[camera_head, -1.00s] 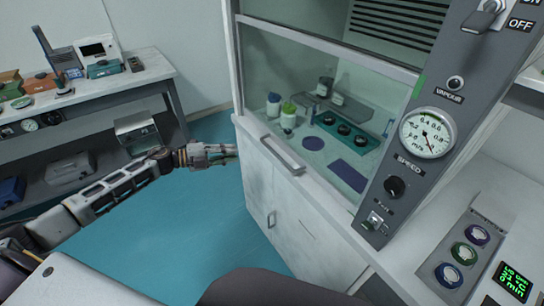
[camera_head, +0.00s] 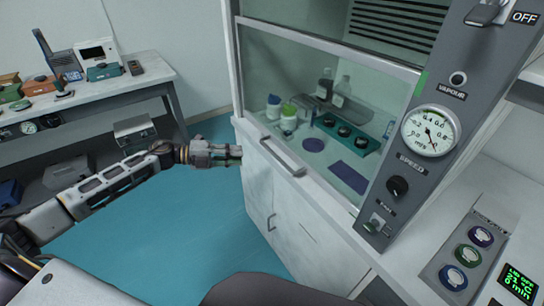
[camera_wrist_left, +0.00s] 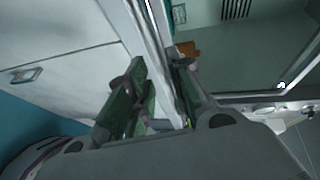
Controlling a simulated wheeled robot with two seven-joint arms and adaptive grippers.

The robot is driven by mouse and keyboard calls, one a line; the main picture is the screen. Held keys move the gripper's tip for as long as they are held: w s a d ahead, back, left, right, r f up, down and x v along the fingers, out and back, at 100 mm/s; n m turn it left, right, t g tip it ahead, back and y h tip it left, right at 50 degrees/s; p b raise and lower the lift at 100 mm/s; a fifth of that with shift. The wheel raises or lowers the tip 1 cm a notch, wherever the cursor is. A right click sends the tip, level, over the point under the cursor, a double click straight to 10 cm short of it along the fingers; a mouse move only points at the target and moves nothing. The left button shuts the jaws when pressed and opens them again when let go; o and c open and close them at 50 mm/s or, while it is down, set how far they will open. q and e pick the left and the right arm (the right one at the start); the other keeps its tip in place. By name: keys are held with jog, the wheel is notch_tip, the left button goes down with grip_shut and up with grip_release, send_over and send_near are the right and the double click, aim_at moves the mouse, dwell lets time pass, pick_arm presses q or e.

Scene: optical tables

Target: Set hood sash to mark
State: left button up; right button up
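The fume hood's sash (camera_head: 300,95) is a tinted glass pane with a pale upper rail, in the middle of the head view. A grey bar handle (camera_head: 282,157) sits along its lower front edge. A green mark (camera_head: 420,85) shows on the grey post to the right of the glass. My left gripper (camera_head: 236,155) is at the hood's front left edge, left of the handle and apart from it in the picture. In the left wrist view its two fingers (camera_wrist_left: 158,95) are spread, with a pale hood edge showing between them. Nothing is visibly held. My right gripper is not in view.
The control post carries a round gauge (camera_head: 430,131) and a speed knob (camera_head: 397,187). Bottles (camera_head: 288,117) and a teal tray (camera_head: 345,133) stand behind the glass. A side bench (camera_head: 150,82) stands at the left. The blue floor (camera_head: 190,230) before the hood is clear.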

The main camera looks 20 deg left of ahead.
pick_arm(q)
jog(key=shift+x, duration=6.6)
grip_shut()
